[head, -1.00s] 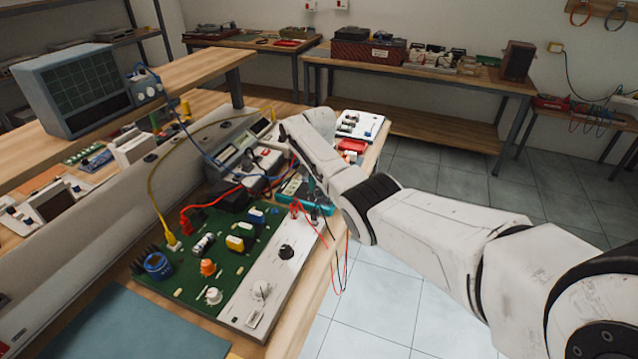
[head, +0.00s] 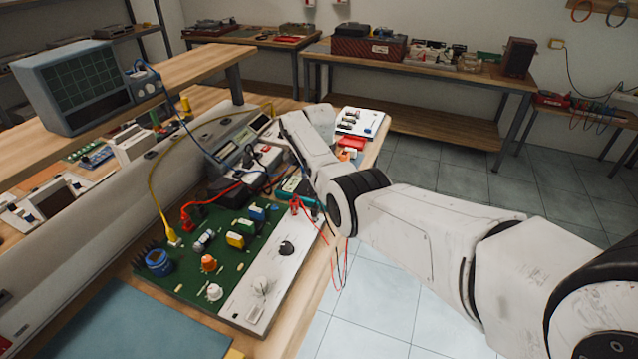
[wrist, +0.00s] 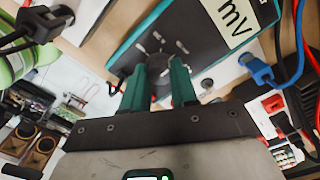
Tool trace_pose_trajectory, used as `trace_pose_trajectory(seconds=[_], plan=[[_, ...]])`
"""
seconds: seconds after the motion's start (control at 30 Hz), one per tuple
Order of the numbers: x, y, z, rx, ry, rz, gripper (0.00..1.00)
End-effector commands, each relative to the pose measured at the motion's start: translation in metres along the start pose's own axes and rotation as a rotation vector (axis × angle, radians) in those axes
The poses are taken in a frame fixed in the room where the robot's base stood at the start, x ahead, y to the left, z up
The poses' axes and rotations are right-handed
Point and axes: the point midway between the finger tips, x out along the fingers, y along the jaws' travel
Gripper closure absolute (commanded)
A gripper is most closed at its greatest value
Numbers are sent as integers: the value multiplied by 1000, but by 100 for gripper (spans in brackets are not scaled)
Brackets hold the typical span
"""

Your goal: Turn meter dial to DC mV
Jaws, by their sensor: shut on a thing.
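The meter is a teal-edged case (wrist: 128,52) with a dark face, at the top of the wrist view. A pale label (wrist: 228,18) on it reads "mV". Its round dark dial (wrist: 153,42) has light marks around it. My gripper (wrist: 160,64) has its two green fingers on either side of the dial's knob and is shut on it. The knob is mostly hidden between the fingers, so I cannot tell which mark it points to.
A blue plug with a lead (wrist: 258,72) and red and black leads lie close to the right of the meter. In the head view a green circuit board (head: 190,262) with a white control panel stands nearer on the bench. Red leads hang over the bench's right edge.

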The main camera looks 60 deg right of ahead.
Motion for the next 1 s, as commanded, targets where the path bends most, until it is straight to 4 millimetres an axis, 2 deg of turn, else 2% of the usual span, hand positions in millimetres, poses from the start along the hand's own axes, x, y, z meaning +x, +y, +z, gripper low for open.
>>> trace_pose_trajectory(seconds=[0.5,0.53,0.8,1.0], plan=[[-1,-1,-1,19,3,-2,100],[-1,-1,-1,19,3,-2,70],[-1,0,0,19,1,-1,46],[-1,0,0,18,1,-1,46]])
